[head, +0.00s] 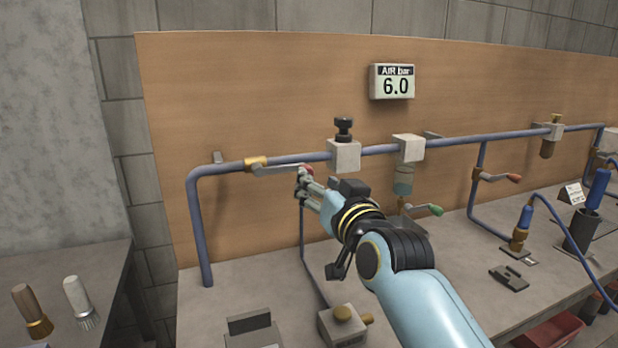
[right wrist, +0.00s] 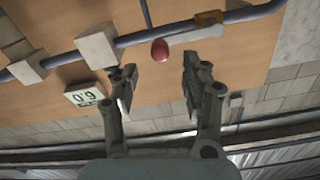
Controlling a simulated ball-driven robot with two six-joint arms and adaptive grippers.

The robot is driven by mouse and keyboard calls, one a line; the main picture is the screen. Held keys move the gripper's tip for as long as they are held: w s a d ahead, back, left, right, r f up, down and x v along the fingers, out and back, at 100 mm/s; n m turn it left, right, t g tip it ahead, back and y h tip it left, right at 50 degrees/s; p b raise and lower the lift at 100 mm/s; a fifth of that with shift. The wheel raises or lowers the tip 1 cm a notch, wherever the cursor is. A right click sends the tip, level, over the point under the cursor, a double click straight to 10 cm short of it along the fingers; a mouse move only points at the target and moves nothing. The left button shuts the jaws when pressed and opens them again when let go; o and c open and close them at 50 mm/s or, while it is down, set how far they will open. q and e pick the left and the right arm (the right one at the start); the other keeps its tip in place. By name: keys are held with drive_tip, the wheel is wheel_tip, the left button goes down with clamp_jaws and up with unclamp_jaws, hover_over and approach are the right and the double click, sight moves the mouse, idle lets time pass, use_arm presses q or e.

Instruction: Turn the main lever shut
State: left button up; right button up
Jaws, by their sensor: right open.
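The main lever (head: 280,170) is a grey metal bar with a red knob at its end, on a brass valve (head: 256,163) in the blue pipe. It lies roughly along the pipe, pointing right. In the right wrist view the red knob (right wrist: 160,50) shows ahead of and between the fingers, with the lever bar (right wrist: 196,36) and brass valve (right wrist: 209,18) beyond. My right gripper (head: 304,185) is at the knob in the head view; its fingers (right wrist: 158,82) are open with nothing clamped. Whether a finger touches the knob is not clear. My left gripper is not in view.
The air display (head: 393,82) reads 6.0. A regulator block with black knob (head: 344,150) and a filter block (head: 408,148) sit on the pipe right of the lever. Green-tipped (head: 428,209) and red-tipped (head: 505,177) levers are further right.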

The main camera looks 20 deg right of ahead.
drive_tip(key=w+b, duration=0.2)
drive_tip(key=w, duration=0.3)
drive_tip(key=shift+w+a+f+b, duration=0.1)
drive_tip(key=shift+w+b, duration=0.2)
drive_tip(key=shift+w, duration=0.1)
clamp_jaws()
